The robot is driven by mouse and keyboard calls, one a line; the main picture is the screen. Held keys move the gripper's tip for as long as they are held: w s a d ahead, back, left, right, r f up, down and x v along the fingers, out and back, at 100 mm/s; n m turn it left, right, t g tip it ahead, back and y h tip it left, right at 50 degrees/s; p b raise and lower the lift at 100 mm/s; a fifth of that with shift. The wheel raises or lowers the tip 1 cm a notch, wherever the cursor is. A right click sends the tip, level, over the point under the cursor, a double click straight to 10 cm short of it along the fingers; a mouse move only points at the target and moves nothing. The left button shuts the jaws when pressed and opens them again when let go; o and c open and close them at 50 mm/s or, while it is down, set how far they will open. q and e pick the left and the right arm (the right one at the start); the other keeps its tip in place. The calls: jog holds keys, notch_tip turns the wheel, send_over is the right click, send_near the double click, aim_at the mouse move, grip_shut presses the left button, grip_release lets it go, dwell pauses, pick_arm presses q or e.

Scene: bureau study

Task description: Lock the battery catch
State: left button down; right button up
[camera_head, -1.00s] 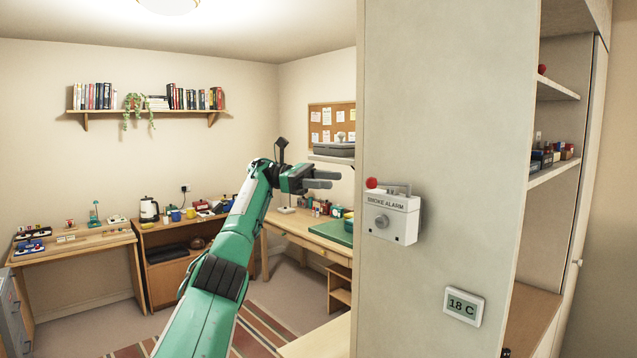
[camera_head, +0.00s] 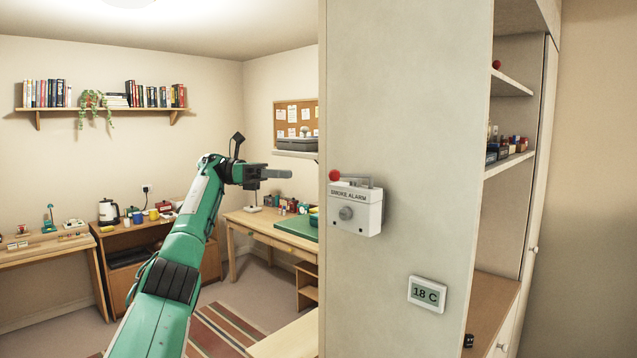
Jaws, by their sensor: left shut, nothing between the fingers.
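The white smoke alarm (camera_head: 357,211) is fixed to the pale side panel of the tall cabinet, with a round grey knob on its front. On top of it is a grey catch (camera_head: 356,182) with a red ball end (camera_head: 334,175) at its left; I cannot tell its exact position. My left gripper (camera_head: 288,174) is shut and empty, pointing right. It appears to the left of the red ball, apart from it in the picture. My right gripper is not in view.
A thermostat display (camera_head: 427,294) reading 18 C is on the same panel (camera_head: 410,130) below the alarm. Open cabinet shelves (camera_head: 511,162) are at the right. A desk with a green mat (camera_head: 298,228) stands behind at the left.

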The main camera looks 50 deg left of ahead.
pick_arm(q)
jog(key=n+t+y+b, duration=0.1)
jog(key=n+b, duration=0.1)
jog(key=n, duration=0.2)
jog(key=n+t+y+b, duration=0.35)
jog(key=n+b, duration=0.45)
jog(key=n, duration=1.1)
send_near(330, 176)
jog(key=s+d, duration=0.3)
jog(key=d, duration=0.2)
jog(key=shift+t+h, duration=0.45)
jog(key=w+d+p, duration=0.1)
jog(key=w, duration=0.2)
jog(key=w+p, duration=0.2)
jog(key=w, duration=0.1)
jog(key=w+d+p, duration=0.1)
jog(key=w+p, duration=0.1)
jog(key=w, duration=0.1)
jog(key=shift+w+d, duration=0.2)
jog(key=shift+d, duration=0.2)
jog(key=shift+w+a+f, duration=0.1)
jog(key=shift+a, duration=0.2)
jog(key=shift+a+p, duration=0.1)
jog(key=shift+p, duration=0.2)
